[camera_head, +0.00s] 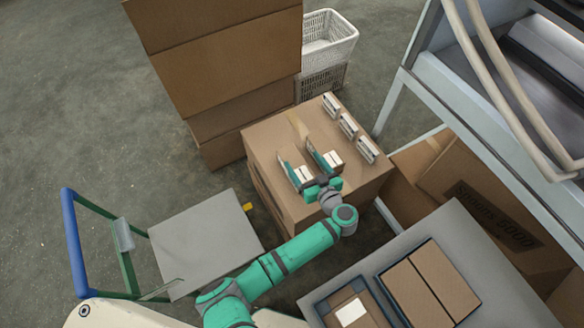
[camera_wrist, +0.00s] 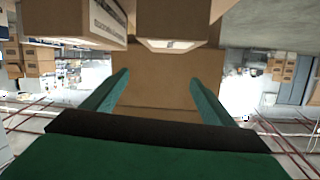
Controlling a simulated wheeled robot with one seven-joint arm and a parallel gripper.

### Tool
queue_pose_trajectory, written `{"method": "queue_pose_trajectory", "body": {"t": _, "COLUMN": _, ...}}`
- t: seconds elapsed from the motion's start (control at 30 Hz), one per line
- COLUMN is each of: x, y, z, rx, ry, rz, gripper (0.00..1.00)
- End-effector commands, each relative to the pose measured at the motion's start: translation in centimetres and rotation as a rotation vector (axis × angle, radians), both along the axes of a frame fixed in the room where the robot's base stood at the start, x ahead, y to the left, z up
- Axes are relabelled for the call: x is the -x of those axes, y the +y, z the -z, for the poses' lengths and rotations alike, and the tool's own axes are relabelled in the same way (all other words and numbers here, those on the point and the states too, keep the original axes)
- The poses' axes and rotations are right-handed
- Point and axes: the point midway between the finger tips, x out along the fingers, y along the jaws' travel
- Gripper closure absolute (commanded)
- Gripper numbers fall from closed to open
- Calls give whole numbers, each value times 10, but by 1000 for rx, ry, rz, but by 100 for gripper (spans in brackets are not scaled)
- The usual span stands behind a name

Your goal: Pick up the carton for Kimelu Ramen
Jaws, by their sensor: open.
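Several small brown cartons with white faces stand on a large cardboard box (camera_head: 268,143) in the head view. Three form a row at its right side: a far carton (camera_head: 331,105), a middle carton (camera_head: 348,125) and a near carton (camera_head: 367,150). Two more, a left carton (camera_head: 304,174) and a right carton (camera_head: 333,160), show beside my gripper's fingers. I cannot read which is Kimelu Ramen. My gripper (camera_head: 297,150) is open above the box. In the wrist view, bare cardboard shows between its fingers (camera_wrist: 160,77), with a printed carton (camera_wrist: 95,18) and a labelled carton (camera_wrist: 175,22) beyond.
Tall stacked boxes (camera_head: 220,75) stand behind, with a white basket (camera_head: 328,38) beside them. A grey-topped cart (camera_head: 205,240) is at left. A grey table (camera_head: 480,245) with boxes is at lower right. A metal frame (camera_head: 470,115) stands at right. Floor is clear at far left.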

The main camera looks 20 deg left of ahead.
Motion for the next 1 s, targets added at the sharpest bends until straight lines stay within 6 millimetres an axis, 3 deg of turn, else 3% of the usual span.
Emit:
{"method": "queue_pose_trajectory", "body": {"t": 0.1, "x": 31, "y": -29, "z": 22, "rx": 65, "ry": -11, "rz": -47, "gripper": 21}}
{"method": "queue_pose_trajectory", "body": {"t": 0.27, "x": 44, "y": -37, "z": 33, "rx": 95, "ry": -22, "rz": -77, "gripper": 21}}
{"method": "queue_pose_trajectory", "body": {"t": 1.0, "x": -12, "y": 20, "z": 61, "rx": 93, "ry": -22, "rz": -77, "gripper": 21}}
